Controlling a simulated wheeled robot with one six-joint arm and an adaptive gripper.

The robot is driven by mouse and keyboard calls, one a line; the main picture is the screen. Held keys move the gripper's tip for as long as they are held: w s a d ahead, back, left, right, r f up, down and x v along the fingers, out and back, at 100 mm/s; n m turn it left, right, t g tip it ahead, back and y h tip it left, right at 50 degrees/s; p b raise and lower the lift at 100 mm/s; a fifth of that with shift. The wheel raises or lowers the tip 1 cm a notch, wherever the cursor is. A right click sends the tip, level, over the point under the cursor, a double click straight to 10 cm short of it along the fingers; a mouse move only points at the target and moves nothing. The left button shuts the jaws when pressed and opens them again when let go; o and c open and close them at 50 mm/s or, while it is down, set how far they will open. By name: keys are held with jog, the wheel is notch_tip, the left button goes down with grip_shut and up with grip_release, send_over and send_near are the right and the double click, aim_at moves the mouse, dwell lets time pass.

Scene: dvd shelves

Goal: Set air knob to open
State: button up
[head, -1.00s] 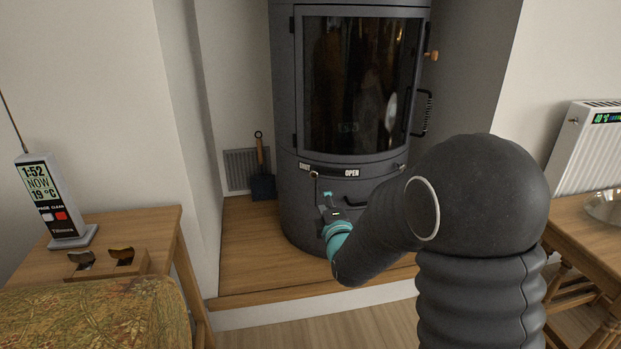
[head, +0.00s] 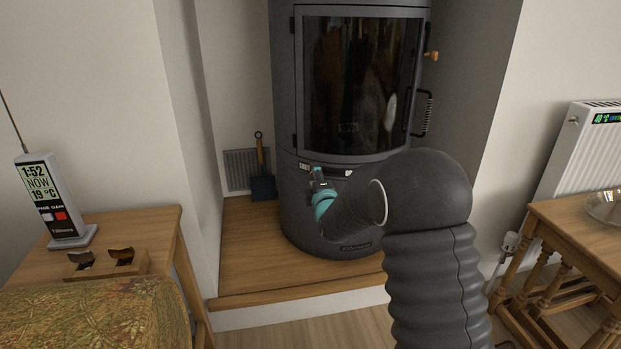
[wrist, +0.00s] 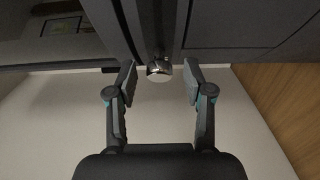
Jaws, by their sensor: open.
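The air knob (wrist: 159,69) is a small shiny metal knob on a short stem under the dark stove (head: 290,120). In the wrist view it sits between my gripper's fingertips, with a gap on both sides. My gripper (wrist: 160,82) is open, one finger on each side of the knob. In the head view my gripper (head: 317,175) is at the left part of the stove's label strip, and it hides the knob there. A white label (head: 304,167) shows at the strip's left end. The OPEN label (head: 348,173) is partly covered by my arm.
A side table (head: 165,225) with a clock device (head: 55,205) stands at left. A wooden table (head: 560,225) and a white radiator (head: 590,150) are at right.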

jog(key=shift+c, duration=0.3)
grip_shut()
jog(key=d, duration=0.4)
jog(key=s+d, duration=0.1)
jog(key=d, duration=0.1)
jog(key=shift+s+d, duration=0.15)
jog(key=shift+d, duration=0.15)
jog(key=shift+c, duration=1.6)
grip_release()
jog(key=o, duration=0.4)
jog(key=shift+d, duration=0.3)
jog(key=shift+a, duration=0.1)
jog(key=shift+a, duration=0.1)
